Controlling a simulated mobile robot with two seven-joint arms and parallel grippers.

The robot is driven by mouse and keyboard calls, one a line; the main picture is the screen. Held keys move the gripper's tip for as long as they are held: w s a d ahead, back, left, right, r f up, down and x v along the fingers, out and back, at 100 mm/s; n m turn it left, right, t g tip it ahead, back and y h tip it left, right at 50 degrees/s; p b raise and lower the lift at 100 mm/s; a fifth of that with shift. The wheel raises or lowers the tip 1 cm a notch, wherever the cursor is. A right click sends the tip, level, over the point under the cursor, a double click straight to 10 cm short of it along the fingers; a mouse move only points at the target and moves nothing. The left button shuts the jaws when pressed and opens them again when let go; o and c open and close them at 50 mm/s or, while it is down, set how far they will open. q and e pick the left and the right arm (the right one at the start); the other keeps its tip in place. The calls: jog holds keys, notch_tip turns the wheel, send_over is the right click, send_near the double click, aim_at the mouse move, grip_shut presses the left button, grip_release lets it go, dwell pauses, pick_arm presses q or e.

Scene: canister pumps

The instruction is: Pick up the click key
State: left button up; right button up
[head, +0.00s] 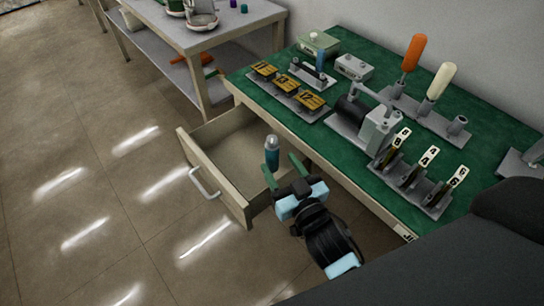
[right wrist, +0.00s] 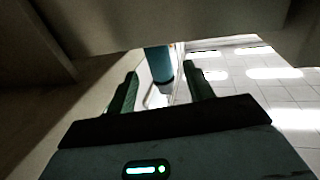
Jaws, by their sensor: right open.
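In the right wrist view the right gripper (right wrist: 160,75) shows a gap to the handle on both sides. The handle's lower end is hidden or too small to tell. My left gripper is not in view.
The open wooden drawer (head: 215,200) juts out under the green-topped bench (head: 310,130). On the bench stand a grey pump (head: 378,128), a rack of numbered black parts (head: 415,185), yellow numbered tags (head: 288,82) and orange and cream handles. A grey table (head: 225,30) stands at the back left.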

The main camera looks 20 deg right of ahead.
aim_at(268, 148)
jog(key=shift+w+f, duration=0.1)
jog(key=shift+w, duration=0.85)
jog(key=shift+w+a, duration=0.2)
jog(key=shift+w, duration=1.1)
jog(key=shift+w+a, duration=0.15)
jog(key=shift+w, duration=1.1)
